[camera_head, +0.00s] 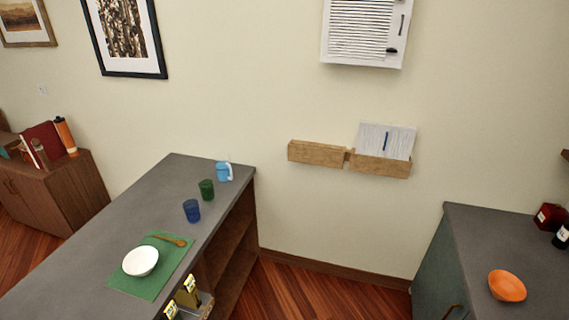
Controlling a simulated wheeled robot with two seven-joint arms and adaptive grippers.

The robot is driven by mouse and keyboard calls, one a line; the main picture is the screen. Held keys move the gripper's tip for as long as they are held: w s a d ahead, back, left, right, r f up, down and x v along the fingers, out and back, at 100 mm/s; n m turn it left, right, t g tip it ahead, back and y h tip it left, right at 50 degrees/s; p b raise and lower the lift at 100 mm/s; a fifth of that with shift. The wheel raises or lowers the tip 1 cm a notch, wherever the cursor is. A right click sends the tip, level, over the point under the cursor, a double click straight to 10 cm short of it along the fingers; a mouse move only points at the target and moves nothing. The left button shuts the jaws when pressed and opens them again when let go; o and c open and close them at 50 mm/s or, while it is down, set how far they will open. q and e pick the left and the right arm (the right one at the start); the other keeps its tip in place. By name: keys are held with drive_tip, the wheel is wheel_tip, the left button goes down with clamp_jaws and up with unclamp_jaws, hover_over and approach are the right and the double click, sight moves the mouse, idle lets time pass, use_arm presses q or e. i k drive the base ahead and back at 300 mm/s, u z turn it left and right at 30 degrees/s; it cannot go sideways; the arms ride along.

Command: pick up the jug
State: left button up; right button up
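A light blue jug (224,171) with a pale handle on its right side stands upright near the far right corner of the long grey counter (130,207). A dark green cup (206,189) and a dark blue cup (191,210) stand in a line nearer to me.
A white bowl (140,261) and a wooden spoon (169,240) lie on a green mat (151,284). Another counter (490,240) holds an orange bowl (507,286). Wooden floor (305,292) lies between.

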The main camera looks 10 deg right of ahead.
sight(222, 162)
drive_tip(key=z, duration=0.45)
drive_tip(key=i, duration=1.5)
drive_tip(key=u, duration=0.5)
